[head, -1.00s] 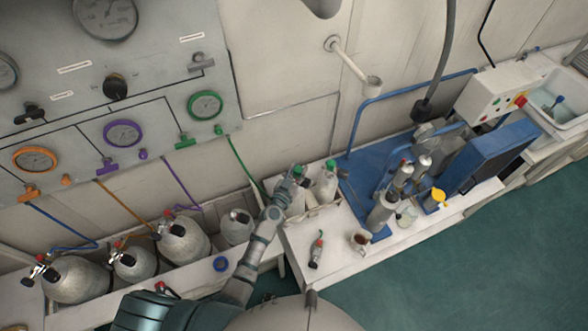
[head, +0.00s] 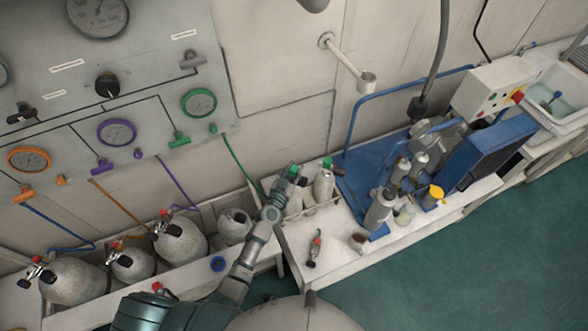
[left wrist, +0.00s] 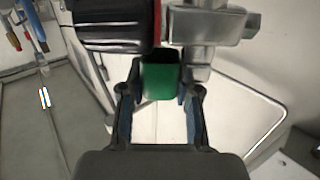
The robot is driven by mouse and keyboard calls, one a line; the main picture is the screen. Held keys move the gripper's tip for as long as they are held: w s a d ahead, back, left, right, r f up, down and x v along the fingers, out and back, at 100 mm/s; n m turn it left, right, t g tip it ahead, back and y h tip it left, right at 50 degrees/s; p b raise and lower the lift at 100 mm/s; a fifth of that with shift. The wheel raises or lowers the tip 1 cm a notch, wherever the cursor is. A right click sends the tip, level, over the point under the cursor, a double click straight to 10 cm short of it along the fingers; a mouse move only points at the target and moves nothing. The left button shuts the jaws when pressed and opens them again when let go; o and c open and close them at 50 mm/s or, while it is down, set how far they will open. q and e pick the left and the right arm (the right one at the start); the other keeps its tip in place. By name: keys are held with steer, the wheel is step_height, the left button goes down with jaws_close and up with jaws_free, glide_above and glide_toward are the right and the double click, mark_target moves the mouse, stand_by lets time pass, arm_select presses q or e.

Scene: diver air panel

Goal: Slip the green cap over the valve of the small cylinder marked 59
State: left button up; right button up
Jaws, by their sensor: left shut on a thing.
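The green cap (left wrist: 158,82) sits between the two fingers of my left gripper (left wrist: 160,100) in the left wrist view. The gripper (head: 290,177) is shut on it at the rack in the head view. Just beyond the cap is a grey metal valve (left wrist: 205,28) with a black knob (left wrist: 115,28) and a red ring. The cap is close to this valve; I cannot tell whether they touch. The small cylinder (head: 294,203) below the gripper is partly hidden by it. A second small cylinder (head: 324,186), with green on top, stands to its right. No number is legible. My right gripper is out of view.
A blue frame (head: 352,190) stands at right.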

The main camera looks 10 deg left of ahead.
arm_select(q)
steer(key=shift+s+f, duration=0.15)
steer(key=shift+f, duration=0.3)
steer(key=shift+a, duration=0.55)
steer(key=shift+s+a+f, duration=0.1)
steer(key=shift+s+f, duration=0.05)
steer(key=shift+f, duration=0.1)
steer(key=shift+d+f+b, duration=0.2)
steer(key=shift+d+b, duration=0.3)
steer(key=shift+d, duration=0.05)
steer(key=shift+a+f, duration=0.1)
steer(key=shift+f, duration=0.05)
steer(key=shift+a+f+b, duration=0.15)
steer(key=shift+a+b, duration=0.15)
steer(key=shift+s+f, duration=0.1)
steer(key=shift+f, duration=0.05)
steer(key=shift+d, duration=0.2)
steer(key=shift+w+a+r+p, duration=0.1)
steer(key=shift+w+r+p, duration=0.05)
steer(key=shift+r+p, duration=0.45)
steer(key=shift+w+a+r+p, duration=0.1)
steer(key=shift+r+p, duration=0.45)
steer(key=shift+d, duration=0.1)
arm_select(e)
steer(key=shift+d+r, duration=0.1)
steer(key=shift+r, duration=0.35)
